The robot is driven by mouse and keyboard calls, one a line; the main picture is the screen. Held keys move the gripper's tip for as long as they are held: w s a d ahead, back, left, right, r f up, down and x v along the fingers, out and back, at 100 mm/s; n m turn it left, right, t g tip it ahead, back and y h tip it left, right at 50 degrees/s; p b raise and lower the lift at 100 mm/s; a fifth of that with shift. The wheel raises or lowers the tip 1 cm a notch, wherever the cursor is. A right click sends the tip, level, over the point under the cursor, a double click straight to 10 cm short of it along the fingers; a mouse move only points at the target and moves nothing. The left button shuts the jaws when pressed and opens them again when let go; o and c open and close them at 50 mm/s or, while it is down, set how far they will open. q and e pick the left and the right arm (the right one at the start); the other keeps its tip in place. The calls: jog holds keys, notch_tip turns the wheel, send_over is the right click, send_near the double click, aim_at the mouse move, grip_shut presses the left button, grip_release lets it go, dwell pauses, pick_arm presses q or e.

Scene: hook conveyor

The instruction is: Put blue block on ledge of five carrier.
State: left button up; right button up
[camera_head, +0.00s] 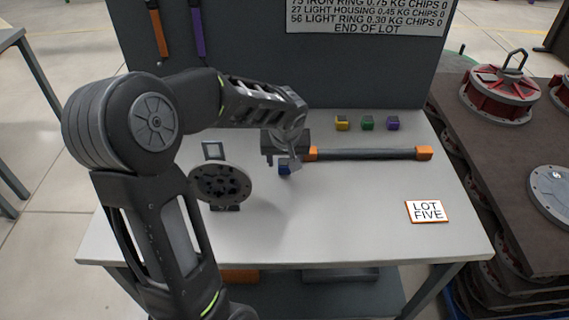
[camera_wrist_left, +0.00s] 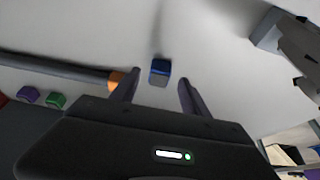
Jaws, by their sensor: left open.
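The blue block (camera_head: 285,168) is small and sits on the grey-white table, partly hidden by my left gripper (camera_head: 282,158) in the head view. In the left wrist view the blue block (camera_wrist_left: 159,72) lies between the two spread fingers of my left gripper (camera_wrist_left: 160,80), near their tips, with bare space on both sides. The gripper is open and empty. A carrier marked five cannot be made out. A white card reading LOT FIVE (camera_head: 427,211) lies at the table's right front. My right gripper is not in view.
A grey bar with orange ends (camera_head: 370,154) lies right of the gripper. Yellow (camera_head: 342,123), green (camera_head: 367,123) and purple (camera_head: 392,123) blocks stand behind it. A dark round disc (camera_head: 220,183) is at left. Red round housings (camera_head: 500,92) stand on the right. The front centre is clear.

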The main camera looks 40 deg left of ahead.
pick_arm(q)
jog(key=v, duration=0.8)
jog(key=shift+r, duration=0.2)
